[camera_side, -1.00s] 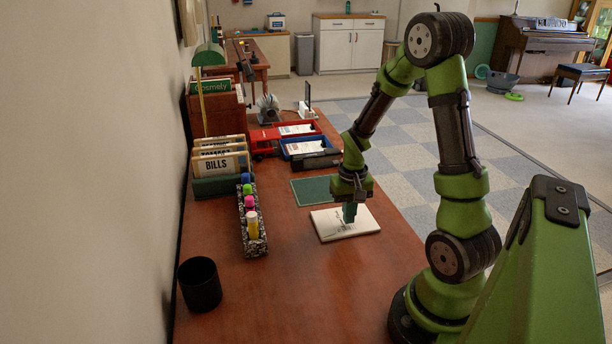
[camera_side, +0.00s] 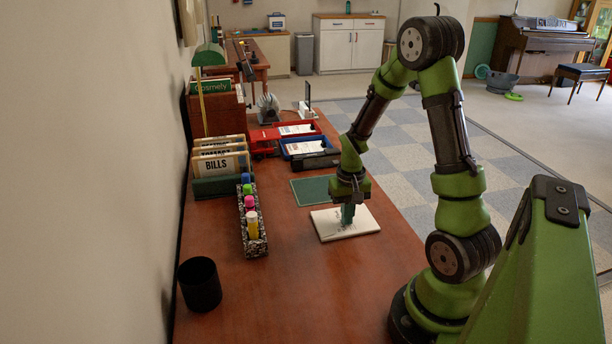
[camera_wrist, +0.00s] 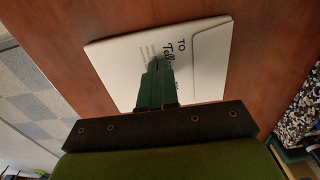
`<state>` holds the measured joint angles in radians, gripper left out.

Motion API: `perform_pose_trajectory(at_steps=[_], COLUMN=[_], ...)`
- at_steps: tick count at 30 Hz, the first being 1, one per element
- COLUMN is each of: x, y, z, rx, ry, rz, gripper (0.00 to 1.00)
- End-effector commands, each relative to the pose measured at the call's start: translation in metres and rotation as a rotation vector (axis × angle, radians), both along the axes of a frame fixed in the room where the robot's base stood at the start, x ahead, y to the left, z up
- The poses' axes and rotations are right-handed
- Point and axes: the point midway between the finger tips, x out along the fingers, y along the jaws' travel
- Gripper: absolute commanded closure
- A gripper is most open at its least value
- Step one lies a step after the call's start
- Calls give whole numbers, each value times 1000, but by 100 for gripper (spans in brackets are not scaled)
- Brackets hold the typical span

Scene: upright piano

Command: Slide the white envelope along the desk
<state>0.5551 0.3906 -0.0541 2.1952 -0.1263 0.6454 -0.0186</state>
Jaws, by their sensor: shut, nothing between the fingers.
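The white envelope (camera_side: 326,226) lies flat on the brown desk, in front of a green mat (camera_side: 312,191). In the wrist view the envelope (camera_wrist: 205,65) shows black writing that begins with "TO"; part of it is hidden behind my fingers. My gripper (camera_side: 347,221) points down over the envelope's middle with its green fingers shut and nothing between them. The fingertips also show in the wrist view (camera_wrist: 157,64) and appear at the envelope's surface; I cannot tell whether they touch it.
A patterned box of bright markers (camera_side: 252,229) stands left of the envelope. A black cup (camera_side: 199,284) is at the front left. Red and blue trays (camera_side: 303,146) and a black object (camera_side: 316,160) lie beyond the mat. The desk in front of the envelope is clear.

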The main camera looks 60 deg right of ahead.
Motion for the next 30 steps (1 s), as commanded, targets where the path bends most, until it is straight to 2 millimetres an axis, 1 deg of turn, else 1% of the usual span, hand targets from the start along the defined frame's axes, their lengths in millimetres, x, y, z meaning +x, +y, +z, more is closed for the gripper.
perform_pose_trajectory(at_steps=[4,14,24,30], x=[4,4,14,15], y=[-4,-4,-13,-15], z=[1,1,-2,-3], rx=[0,0,1,0], ry=[0,0,1,0], rz=[0,0,1,1], gripper=[100,100,100,100])
